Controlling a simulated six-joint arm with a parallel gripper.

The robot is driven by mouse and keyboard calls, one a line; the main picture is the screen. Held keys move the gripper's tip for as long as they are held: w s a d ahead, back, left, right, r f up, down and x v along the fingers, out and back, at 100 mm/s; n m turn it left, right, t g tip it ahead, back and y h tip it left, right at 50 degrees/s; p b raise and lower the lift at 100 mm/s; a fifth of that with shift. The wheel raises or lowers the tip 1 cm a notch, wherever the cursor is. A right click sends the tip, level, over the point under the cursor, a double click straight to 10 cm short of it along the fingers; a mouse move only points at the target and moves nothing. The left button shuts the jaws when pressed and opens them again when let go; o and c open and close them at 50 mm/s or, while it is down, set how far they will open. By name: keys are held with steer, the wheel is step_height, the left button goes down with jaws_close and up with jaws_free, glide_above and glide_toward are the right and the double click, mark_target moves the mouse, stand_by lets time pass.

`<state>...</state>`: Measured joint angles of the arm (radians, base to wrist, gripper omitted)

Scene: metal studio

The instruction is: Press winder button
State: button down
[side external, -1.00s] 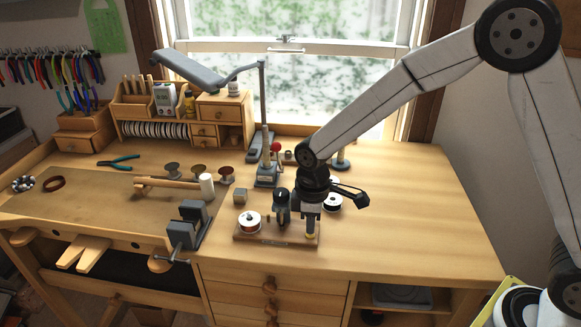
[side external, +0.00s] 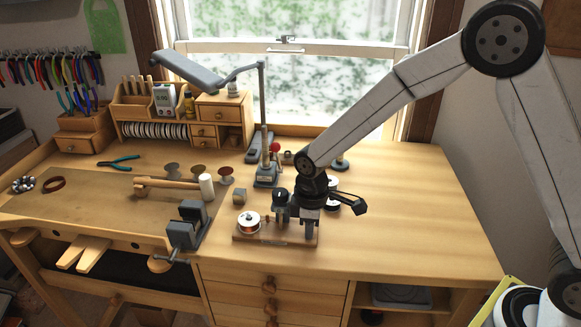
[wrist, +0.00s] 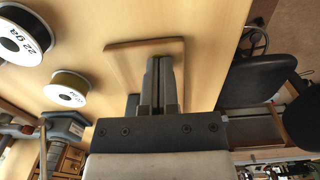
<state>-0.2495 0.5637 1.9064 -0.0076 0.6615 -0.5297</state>
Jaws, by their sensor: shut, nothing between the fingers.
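The winder stands on a wooden base (side external: 272,241) on the bench. A spool with copper-coloured wire (side external: 249,224) is at its left end and a dark motor housing (side external: 281,205) near its middle. My gripper (side external: 309,237) points down over the right end of the base, shut and empty, with its tips at or just above the surface there. In the wrist view the closed fingers (wrist: 161,62) lie over the wooden base (wrist: 122,62). The button is not visible; the fingers may cover it, and I cannot tell whether they touch it.
A black-hubbed white spool (side external: 333,199) stands behind my gripper. Spools marked 22 ga (wrist: 25,40) show in the wrist view. A dark vise (side external: 190,227) is left of the winder, and a lamp stand (side external: 265,150) is behind. The bench's right side is clear.

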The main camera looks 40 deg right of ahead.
steer(key=shift+s+f, duration=0.2)
steer(key=shift+f, duration=0.25)
steer(key=shift+w+r, duration=0.1)
steer(key=shift+r, duration=0.45)
step_height(320, 180, up, 14)
steer(key=shift+f, duration=0.1)
steer(key=s+d+f+m, duration=0.3)
steer(key=s, duration=0.1)
steer(key=s+d+f+m+t, duration=0.1)
steer(key=s+d+f+m, duration=0.2)
steer(key=s+d, duration=0.1)
steer(key=s+d+f+m+t, duration=0.1)
steer(key=s+d+f+m, duration=0.2)
steer(key=s, duration=0.2)
steer(key=shift+s+d+f, duration=0.15)
steer(key=shift+d, duration=0.1)
